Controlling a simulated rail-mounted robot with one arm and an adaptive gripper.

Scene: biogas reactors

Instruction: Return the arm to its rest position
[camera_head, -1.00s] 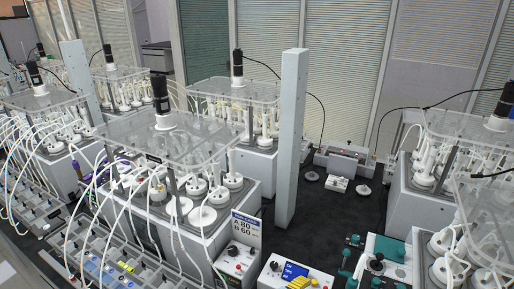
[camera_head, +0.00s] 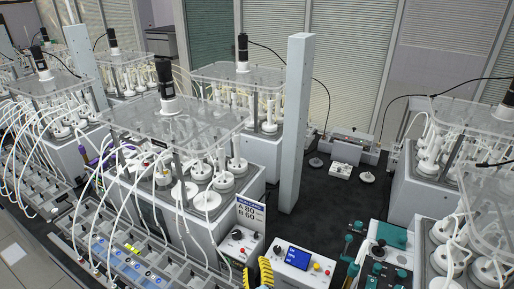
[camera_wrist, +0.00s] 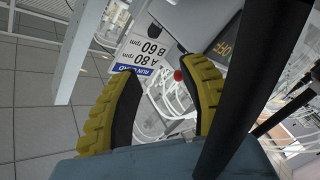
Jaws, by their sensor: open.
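My gripper (camera_wrist: 160,75) shows in the wrist view as two thick yellow ribbed fingers with dark inner pads. They stand wide apart with nothing held between them. Past the fingers are a white sign (camera_wrist: 143,52) reading A 80 rpm, B 60 rpm, and white tubing. In the head view the yellow fingertips of my gripper (camera_head: 258,273) show at the bottom edge, in front of the control boxes. The rest of my arm is out of the head view.
A reactor with a clear lid (camera_head: 170,122) stands left of centre, its tubes running to a tray rack (camera_head: 125,262). A control box with a blue screen (camera_head: 300,262) is just right of the fingertips. A grey post (camera_head: 296,125) rises behind.

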